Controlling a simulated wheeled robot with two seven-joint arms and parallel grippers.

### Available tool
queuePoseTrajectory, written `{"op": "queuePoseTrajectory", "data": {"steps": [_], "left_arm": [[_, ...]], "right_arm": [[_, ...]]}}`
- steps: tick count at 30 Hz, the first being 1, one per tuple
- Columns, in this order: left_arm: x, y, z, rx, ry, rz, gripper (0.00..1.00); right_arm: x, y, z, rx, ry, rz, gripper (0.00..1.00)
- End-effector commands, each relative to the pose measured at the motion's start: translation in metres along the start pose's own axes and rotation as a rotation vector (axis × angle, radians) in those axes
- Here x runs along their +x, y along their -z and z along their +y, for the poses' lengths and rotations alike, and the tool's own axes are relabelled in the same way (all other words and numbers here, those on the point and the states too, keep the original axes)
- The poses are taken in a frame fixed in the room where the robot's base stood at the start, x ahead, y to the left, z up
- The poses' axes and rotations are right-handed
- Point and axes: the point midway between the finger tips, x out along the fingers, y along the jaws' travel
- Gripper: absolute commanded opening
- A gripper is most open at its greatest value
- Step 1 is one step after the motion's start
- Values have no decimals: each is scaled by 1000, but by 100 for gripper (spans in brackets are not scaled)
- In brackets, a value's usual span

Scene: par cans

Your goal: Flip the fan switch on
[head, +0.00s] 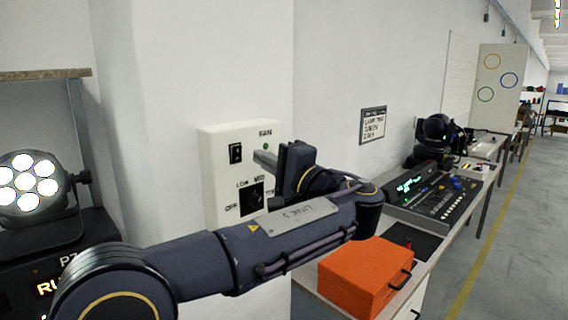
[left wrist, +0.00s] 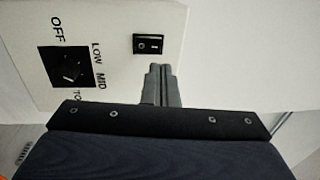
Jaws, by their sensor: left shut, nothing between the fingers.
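The white fan box (head: 214,185) is on the wall in the head view. Its label reads FAN. The black rocker fan switch (head: 235,153) sits at its upper left; it also shows in the left wrist view (left wrist: 150,44). A small green indicator (head: 267,146) is under the label. Below is a black rotary knob (head: 252,199), marked OFF, LOW and MID in the left wrist view (left wrist: 72,67). My left gripper (head: 262,158) is shut and empty, to the right of the rocker switch in the head view. In the left wrist view its fingertips (left wrist: 157,72) appear close beside the switch, apart from it.
A table with an orange case (head: 365,275) and a lighting console (head: 432,192) stands to the right. A lit par can (head: 30,182) is at the left. A sign (head: 373,125) hangs on the wall. Open floor (head: 520,240) lies at the far right.

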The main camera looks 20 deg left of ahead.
Motion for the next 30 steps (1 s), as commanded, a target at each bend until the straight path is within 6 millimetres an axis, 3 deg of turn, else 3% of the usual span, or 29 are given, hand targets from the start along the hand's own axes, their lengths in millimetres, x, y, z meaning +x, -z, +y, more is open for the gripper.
{"op": "queuePoseTrajectory", "data": {"steps": [3, 9, 22, 26, 30], "left_arm": [[24, -1, -2, 2, 0, -3, 0], [45, 0, -1, 1, 0, -1, 0], [50, 0, 0, 0, -1, 0, 0], [57, 0, -8, -2, -54, -2, 0], [56, 0, -1, 1, -62, -1, 0]], "right_arm": [[-8, 4, -4, 0, 0, 0, 51], [-13, 6, -6, 0, 0, 0, 51], [-14, 7, -6, 0, 0, 0, 51], [-25, 13, -12, 0, 0, 0, 51], [-21, 10, -10, 0, 0, 0, 51]]}}
